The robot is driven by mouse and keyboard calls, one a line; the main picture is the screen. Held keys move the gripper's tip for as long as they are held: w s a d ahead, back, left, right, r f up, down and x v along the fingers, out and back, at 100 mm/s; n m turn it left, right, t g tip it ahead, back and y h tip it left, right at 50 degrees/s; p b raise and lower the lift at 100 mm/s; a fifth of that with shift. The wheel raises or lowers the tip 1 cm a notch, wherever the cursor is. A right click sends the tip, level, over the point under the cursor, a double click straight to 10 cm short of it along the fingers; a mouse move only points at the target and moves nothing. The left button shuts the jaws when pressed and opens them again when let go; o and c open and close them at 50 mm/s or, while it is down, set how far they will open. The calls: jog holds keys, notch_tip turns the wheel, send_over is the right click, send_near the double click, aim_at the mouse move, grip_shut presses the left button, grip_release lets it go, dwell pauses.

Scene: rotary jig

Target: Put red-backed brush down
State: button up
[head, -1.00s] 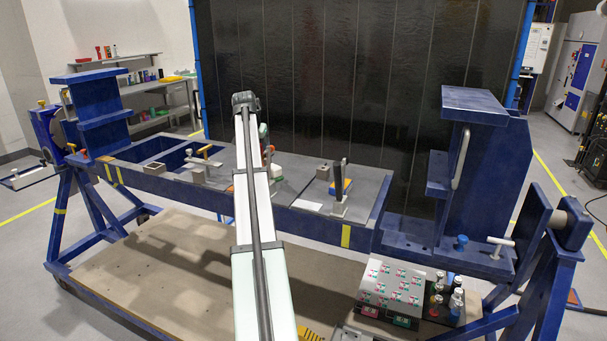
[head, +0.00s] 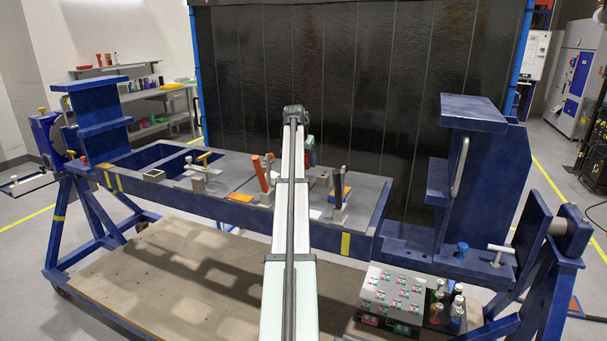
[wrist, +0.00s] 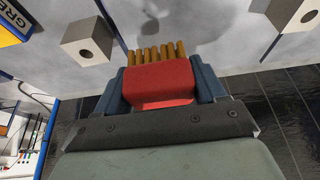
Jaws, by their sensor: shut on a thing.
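In the wrist view, the red-backed brush (wrist: 160,83) sits between the two blue fingers of my gripper (wrist: 162,76), which is shut on it. Its red back faces the camera and its tan bristles point away, over a light grey surface (wrist: 145,25). A shadow lies on that surface beyond the bristles. I cannot tell whether the bristles touch it. In the head view, my arm reaches over the grey table plate (head: 372,190) of the blue jig.
Grey blocks with holes (wrist: 88,42) stand near the brush in the wrist view. A yellow-edged labelled item (wrist: 12,28) is at upper left.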

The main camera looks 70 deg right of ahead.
jog(key=shift+f, duration=2.6)
jog(key=shift+a+f, duration=0.1)
jog(key=shift+f, duration=0.35)
